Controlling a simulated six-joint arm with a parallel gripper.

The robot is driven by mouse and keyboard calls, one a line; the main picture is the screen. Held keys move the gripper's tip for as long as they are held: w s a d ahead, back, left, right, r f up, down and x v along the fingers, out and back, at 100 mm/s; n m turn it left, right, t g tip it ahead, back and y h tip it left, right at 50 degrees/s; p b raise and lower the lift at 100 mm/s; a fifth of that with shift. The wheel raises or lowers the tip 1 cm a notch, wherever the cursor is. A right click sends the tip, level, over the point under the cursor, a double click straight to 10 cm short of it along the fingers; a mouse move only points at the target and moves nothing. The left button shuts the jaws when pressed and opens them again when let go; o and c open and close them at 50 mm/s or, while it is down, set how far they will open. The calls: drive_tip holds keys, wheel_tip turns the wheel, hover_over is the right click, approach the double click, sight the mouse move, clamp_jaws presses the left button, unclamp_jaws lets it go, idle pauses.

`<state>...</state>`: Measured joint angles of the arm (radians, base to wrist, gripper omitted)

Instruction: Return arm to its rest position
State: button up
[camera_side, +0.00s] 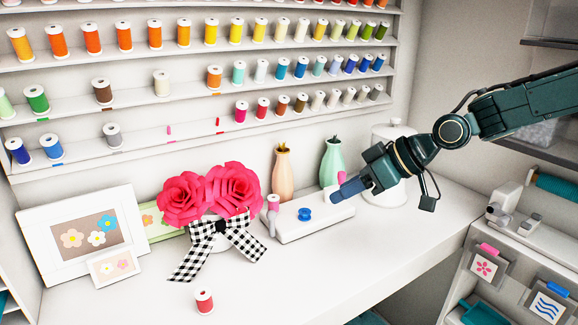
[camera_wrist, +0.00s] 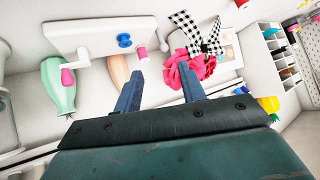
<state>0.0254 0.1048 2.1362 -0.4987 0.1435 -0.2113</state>
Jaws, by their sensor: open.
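My dark green gripper (camera_side: 348,189) is above the white desk, at the right end of a white board with spools on it. Its blue fingers point down and to the left in the side view. In the wrist view the two fingers of my gripper (camera_wrist: 162,90) stand apart with nothing between them. The arm reaches in from the right edge of the side view.
The white board (camera_side: 290,233) carries a pink spool (camera_side: 273,204) and a blue spool (camera_side: 305,214). Two vases (camera_side: 283,175) (camera_side: 332,163) stand behind. Red paper flowers (camera_side: 210,190) and a red spool (camera_side: 204,302) are left. Spool shelves line the wall.

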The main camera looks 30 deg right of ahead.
drive_tip(key=s+d+r+m+g+h, duration=0.1)
drive_tip(key=s+d, duration=0.4)
drive_tip(key=s, duration=0.8)
drive_tip(key=s+d+r+m+g+h, duration=0.1)
drive_tip(key=s+d+m+h, duration=0.3)
drive_tip(key=s, duration=1)
drive_tip(key=shift+d+h, duration=0.4)
drive_tip(key=shift+d, duration=0.75)
